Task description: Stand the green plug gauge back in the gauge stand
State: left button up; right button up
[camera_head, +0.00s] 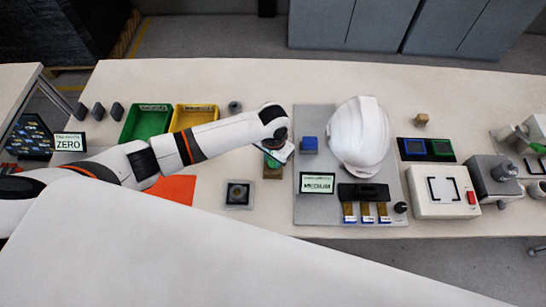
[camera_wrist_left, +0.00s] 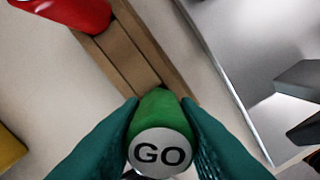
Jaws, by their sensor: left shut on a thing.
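The green plug gauge (camera_wrist_left: 158,105) has a white end face marked GO, which faces the camera in the left wrist view. My left gripper (camera_wrist_left: 160,118) is shut on it, with a teal finger on each side. The brown wooden gauge stand (camera_wrist_left: 130,45) lies beyond the gauge and shows grooves or gaps along it. I cannot tell whether the gauge touches the stand. In the head view my left gripper (camera_head: 277,155) hangs over the stand (camera_head: 272,173) and hides much of it. My right gripper is not in view.
A red cylinder (camera_wrist_left: 68,10) lies beside the stand. Right of the stand is a grey plate (camera_head: 318,207) with a white helmet shell (camera_head: 359,133) and a blue block (camera_head: 309,145). Green (camera_head: 146,123) and yellow (camera_head: 190,116) trays stand left. A dark square fixture (camera_head: 238,194) sits in front.

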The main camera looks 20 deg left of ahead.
pick_arm(q)
jog(key=shift+f, duration=0.55)
dwell(0.8)
jog(key=o, duration=0.9)
jog(key=shift+r, duration=0.15)
notch_tip(320, 180, up, 12)
jog(key=shift+f+b, duration=0.1)
jog(key=shift+b, duration=0.6)
